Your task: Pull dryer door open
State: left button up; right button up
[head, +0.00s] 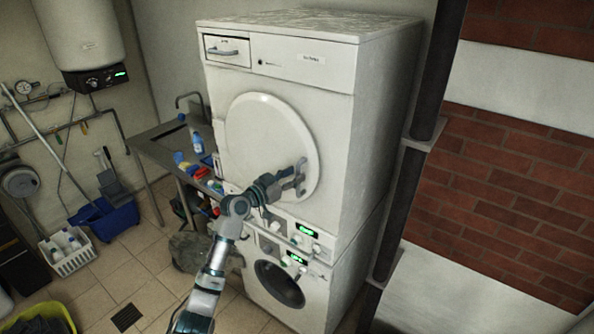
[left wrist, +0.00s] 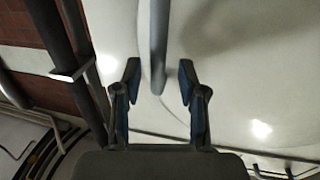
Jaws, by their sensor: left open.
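The white dryer (head: 240,90) stands stacked on a washing machine. Its round white door (head: 262,130) looks closed, flush with the front. My left gripper (head: 300,172) is at the right edge of the door, with its fingers open. In the left wrist view, a grey bar handle (left wrist: 158,45) comes down from the top, and its lower end lies between the two open fingertips (left wrist: 160,78). I cannot tell whether either finger touches it. In the head view the gripper largely hides the handle. My right gripper is not in view.
The washing machine (head: 318,295) with a dark round door is below. A dark vertical pipe (head: 428,90) and brick wall are to the right. A sink table (head: 155,142) with bottles stands left, near a blue bucket (head: 108,220) and white basket (head: 70,262).

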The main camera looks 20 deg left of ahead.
pick_arm(q)
jog(key=shift+d+x, duration=0.2)
jog(key=shift+x, duration=1.05)
jog(key=shift+s+a, duration=0.15)
jog(key=shift+c, duration=0.2)
jog(key=shift+a, duration=0.2)
grip_shut()
jog(key=shift+s, duration=0.15)
